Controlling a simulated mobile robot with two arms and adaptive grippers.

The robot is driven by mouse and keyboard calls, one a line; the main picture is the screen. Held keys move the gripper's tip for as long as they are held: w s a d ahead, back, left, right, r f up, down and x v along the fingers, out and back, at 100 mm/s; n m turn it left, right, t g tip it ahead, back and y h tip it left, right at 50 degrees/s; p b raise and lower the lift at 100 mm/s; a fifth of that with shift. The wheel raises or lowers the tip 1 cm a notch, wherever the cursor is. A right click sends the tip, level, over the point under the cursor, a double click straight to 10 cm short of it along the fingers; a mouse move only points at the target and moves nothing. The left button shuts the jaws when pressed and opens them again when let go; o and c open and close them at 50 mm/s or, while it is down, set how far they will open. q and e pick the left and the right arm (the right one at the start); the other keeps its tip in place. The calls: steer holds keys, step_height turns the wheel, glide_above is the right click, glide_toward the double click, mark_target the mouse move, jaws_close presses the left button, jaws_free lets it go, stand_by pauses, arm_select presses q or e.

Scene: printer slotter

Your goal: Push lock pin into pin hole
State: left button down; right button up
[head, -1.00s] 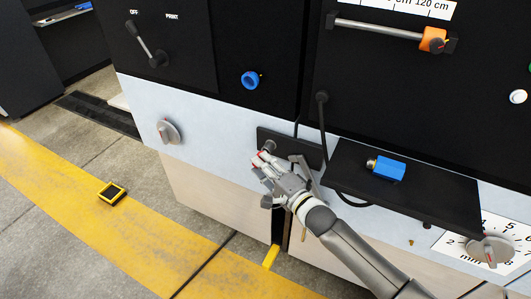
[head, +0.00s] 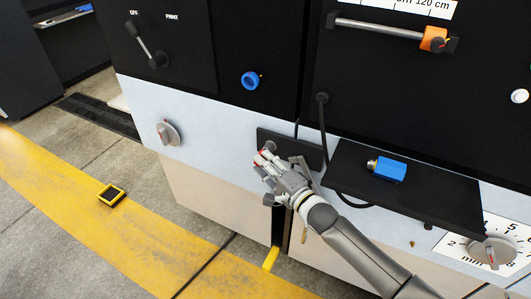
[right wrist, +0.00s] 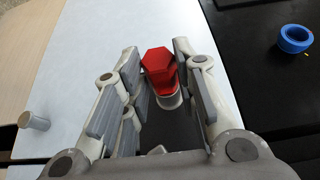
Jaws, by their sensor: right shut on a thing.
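My right gripper (head: 264,160) is in front of the black plate (head: 303,150) on the machine's pale lower panel. It is shut on a red hexagonal piece, apparently the lock pin head (right wrist: 158,68), which sits between its fingers in the right wrist view (right wrist: 155,72). A pale grey cylindrical part shows just below the red head. A small grey round part (head: 271,146) shows on the plate beside the fingertips. I cannot make out the pin hole or whether the pin is inside it. My left gripper is not in view.
A black shelf (head: 430,195) with a blue connector (head: 389,170) juts out right of my gripper. A grey knob (head: 167,132) is on the panel to the left, and a blue ring (head: 250,81) is above.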

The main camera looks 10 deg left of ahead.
steer(key=shift+w, duration=0.1)
steer(key=o, duration=1.1)
steer(key=shift+d, duration=0.1)
